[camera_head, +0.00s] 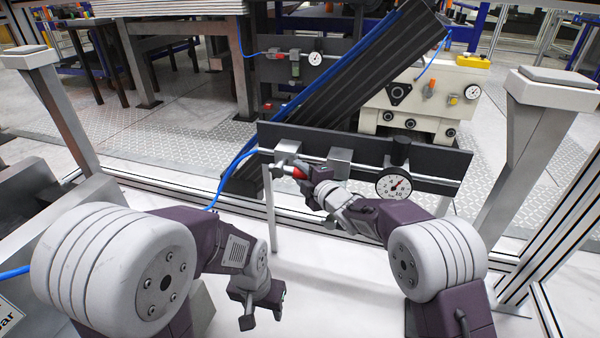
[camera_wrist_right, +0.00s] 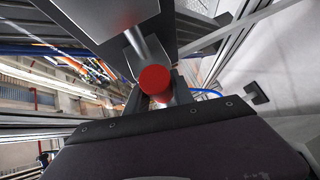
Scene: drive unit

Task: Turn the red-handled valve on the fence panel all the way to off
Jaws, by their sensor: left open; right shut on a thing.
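The red valve handle (camera_head: 300,172) is at the left part of the dark fence panel (camera_head: 437,158), beside a metal valve body (camera_head: 287,148). My right gripper (camera_head: 308,176) is at the handle and shut on it. In the right wrist view the round red end of the handle (camera_wrist_right: 155,80) shows between the fingers of my right gripper (camera_wrist_right: 158,95). The fingers hide part of the handle. My left gripper (camera_head: 259,305) is open and empty, low over the pale floor, apart from the panel.
A pressure gauge (camera_head: 393,185) hangs on the panel right of a grey metal block (camera_head: 340,162). A blue hose (camera_head: 228,172) runs to the panel's left end. Metal posts (camera_head: 540,140) stand at both sides. The pale floor (camera_head: 320,285) below the panel is clear.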

